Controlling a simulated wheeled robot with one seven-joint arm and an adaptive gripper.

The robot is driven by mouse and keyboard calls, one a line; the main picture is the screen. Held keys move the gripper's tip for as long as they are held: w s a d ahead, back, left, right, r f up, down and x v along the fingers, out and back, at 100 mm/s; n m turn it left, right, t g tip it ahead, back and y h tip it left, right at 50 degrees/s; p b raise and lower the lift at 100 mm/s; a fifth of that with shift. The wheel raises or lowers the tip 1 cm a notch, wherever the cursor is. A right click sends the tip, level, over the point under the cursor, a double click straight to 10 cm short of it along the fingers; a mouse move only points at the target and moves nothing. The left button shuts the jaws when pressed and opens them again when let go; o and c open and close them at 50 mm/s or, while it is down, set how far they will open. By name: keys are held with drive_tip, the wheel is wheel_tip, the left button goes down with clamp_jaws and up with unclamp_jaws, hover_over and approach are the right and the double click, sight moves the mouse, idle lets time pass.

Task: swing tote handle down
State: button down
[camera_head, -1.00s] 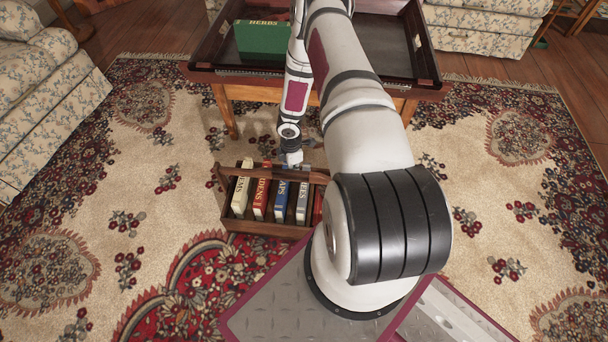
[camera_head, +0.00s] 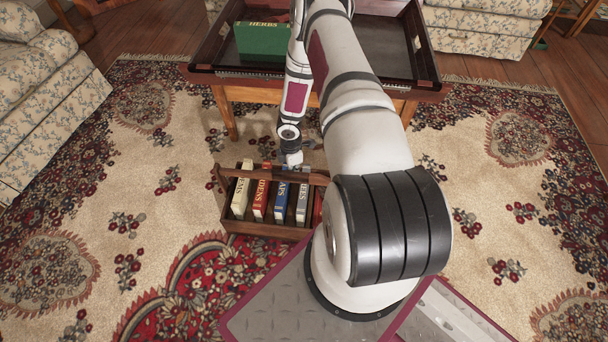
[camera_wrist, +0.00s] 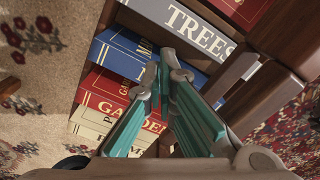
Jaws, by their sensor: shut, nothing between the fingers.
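The brown wooden tote (camera_head: 262,228) stands on the rug and holds a row of upright books. Its wooden handle (camera_head: 312,178) appears to run along the far upper side of the tote in the head view, partly hidden by my arm. My gripper (camera_wrist: 163,72) is shut and empty, its teal fingers over the books in the wrist view. In the head view my gripper is small and mostly hidden, at the tote's far upper side. I cannot tell whether it touches the handle.
Behind the tote stands a low wooden tray table (camera_head: 228,80) with a green book (camera_head: 262,42) marked HERBS on it. Floral sofas (camera_head: 45,90) stand at the left and back. The rug (camera_head: 150,225) is clear left of the tote.

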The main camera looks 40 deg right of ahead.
drive_tip(key=shift+f, duration=0.1)
drive_tip(key=shift+s+a+f+b, duration=1.6)
drive_tip(key=shift+a+b, duration=0.5)
drive_tip(key=shift+b, duration=1.55)
wheel_tip(320, 180, up, 10)
drive_tip(key=w+d+p, duration=0.1)
drive_tip(key=d+p, duration=0.1)
drive_tip(key=p, duration=1.1)
drive_tip(key=shift+w+d+r, duration=0.2)
drive_tip(key=shift+w+d, duration=0.05)
drive_tip(key=shift+w, duration=0.15)
